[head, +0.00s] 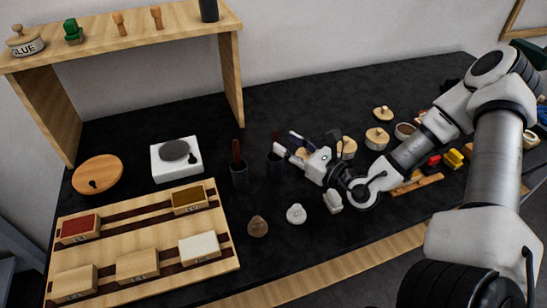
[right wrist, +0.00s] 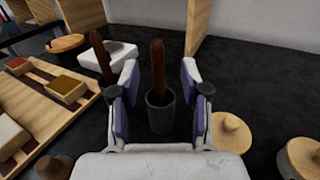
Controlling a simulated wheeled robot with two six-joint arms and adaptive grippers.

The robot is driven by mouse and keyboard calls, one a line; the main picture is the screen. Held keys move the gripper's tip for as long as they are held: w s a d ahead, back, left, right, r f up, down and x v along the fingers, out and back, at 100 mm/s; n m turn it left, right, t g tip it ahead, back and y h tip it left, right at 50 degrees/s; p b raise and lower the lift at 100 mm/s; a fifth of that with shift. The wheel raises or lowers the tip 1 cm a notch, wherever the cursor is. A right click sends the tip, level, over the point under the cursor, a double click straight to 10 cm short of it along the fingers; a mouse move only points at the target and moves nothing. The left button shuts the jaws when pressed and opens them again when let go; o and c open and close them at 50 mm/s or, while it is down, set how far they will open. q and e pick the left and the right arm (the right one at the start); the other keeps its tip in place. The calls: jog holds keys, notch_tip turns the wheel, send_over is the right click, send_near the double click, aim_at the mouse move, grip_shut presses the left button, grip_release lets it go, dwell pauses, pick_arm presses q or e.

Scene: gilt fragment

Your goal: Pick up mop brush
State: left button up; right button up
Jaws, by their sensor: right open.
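Two brown-handled brushes stand in dark cups on the black table; which one is the mop brush I cannot tell, as their heads are hidden in the cups. One brush (head: 237,151) stands in the left cup (head: 240,178). The other brush (right wrist: 157,68) stands upright in the right cup (right wrist: 160,113), which also shows in the head view (head: 275,166). My right gripper (head: 286,144) is open, its fingers pointing at the right cup. In the right wrist view the right brush and cup appear between its two purple-padded fingers, not gripped. My left gripper is not in view.
A wooden tray (head: 140,256) with coloured blocks lies at left. A white scale-like box (head: 176,159) and a round wooden board (head: 97,175) are behind it. Small knobbed pieces (head: 257,226) (head: 296,213) lie in front. Wooden lidded jars (head: 377,138) are at right. A shelf (head: 120,40) stands behind.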

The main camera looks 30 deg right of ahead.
aim_at(275, 138)
jog(key=x, duration=0.4)
jog(key=shift+w+a+f+b, duration=0.15)
jog(key=shift+w+a+b, duration=0.15)
jog(key=shift+s+d, duration=0.1)
jog(key=shift+s, duration=0.05)
grip_shut()
